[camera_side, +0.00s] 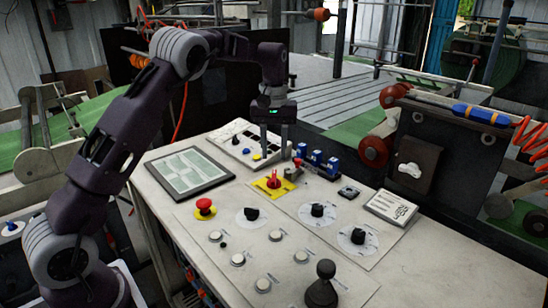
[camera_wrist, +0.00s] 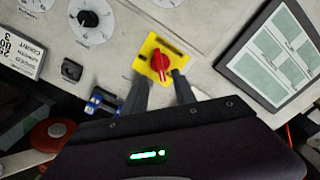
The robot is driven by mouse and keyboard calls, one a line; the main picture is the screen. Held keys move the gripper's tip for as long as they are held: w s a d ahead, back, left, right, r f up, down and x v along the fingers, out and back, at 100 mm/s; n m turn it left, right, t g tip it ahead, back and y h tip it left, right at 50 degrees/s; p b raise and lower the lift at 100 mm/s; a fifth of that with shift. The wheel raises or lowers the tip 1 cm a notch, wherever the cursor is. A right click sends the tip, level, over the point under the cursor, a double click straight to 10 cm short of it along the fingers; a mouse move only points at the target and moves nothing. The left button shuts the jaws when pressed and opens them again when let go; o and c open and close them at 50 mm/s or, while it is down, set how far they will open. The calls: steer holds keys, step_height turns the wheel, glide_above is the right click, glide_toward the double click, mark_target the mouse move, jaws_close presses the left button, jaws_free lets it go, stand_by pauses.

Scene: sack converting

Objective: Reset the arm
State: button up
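My gripper (camera_side: 274,156) hangs over the control panel (camera_side: 205,248), fingers pointing down, in the side view. Its two fingers stand apart with nothing seen between them. In the wrist view the fingertips (camera_wrist: 160,77) appear just beside a red rotary switch (camera_wrist: 157,67) on a yellow plate. The same red switch (camera_side: 273,180) shows just below the fingertips in the side view. I cannot tell for sure whether the fingers touch it; they look apart from it.
Blue connector blocks (camera_side: 318,161) and a small red-knobbed lever (camera_side: 297,166) stand close by the gripper. A flat screen (camera_side: 188,171) lies to its left. A red mushroom button (camera_side: 204,205), black dials (camera_side: 317,210) and a black joystick (camera_side: 322,285) are nearer. Above the panel is open room.

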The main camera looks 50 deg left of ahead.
steer(key=shift+r, duration=0.1)
steer(key=s+d+r+m+t, duration=0.1)
steer(key=s+d+r+m, duration=0.1)
steer(key=s+d+r, duration=0.4)
steer(key=s+d+r+m+t, duration=0.2)
steer(key=s+d+r, duration=0.1)
steer(key=s+r, duration=0.5)
steer(key=s+d+f+m+t, duration=0.1)
steer(key=s+d+f+m, duration=0.1)
steer(key=s, duration=0.8)
steer(key=s+d+f+m+t, duration=0.1)
steer(key=s+d+f+m, duration=0.2)
steer(key=s, duration=0.7)
steer(key=shift+s+f+t, duration=0.2)
steer(key=shift+t, duration=0.1)
